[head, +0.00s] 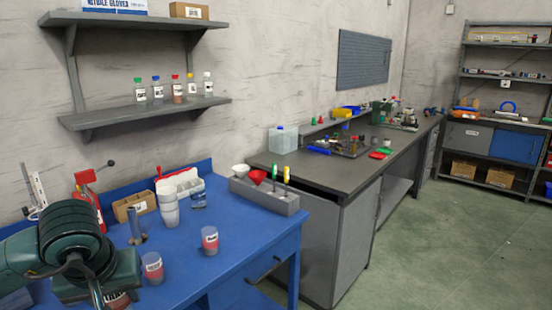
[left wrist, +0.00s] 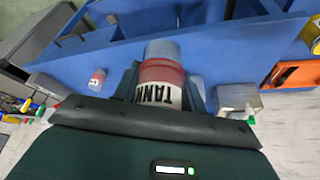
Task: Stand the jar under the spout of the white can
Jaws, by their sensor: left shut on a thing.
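My left gripper (head: 108,291) is at the lower left of the head view. It is shut on a jar (head: 118,301), which is mostly hidden there by the gripper and the frame edge. In the left wrist view the held jar (left wrist: 160,85) has red contents and a white label reading TANK, between the two fingers. A white can-like container (head: 184,184) with a red part on top stands at the back of the blue bench; I cannot make out its spout clearly. Two similar labelled jars, a nearer one (head: 152,267) and a farther one (head: 210,240), stand upright on the bench. My right gripper is out of view.
A grey cylinder (head: 137,229) stands near my gripper. The bench's right front is clear.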

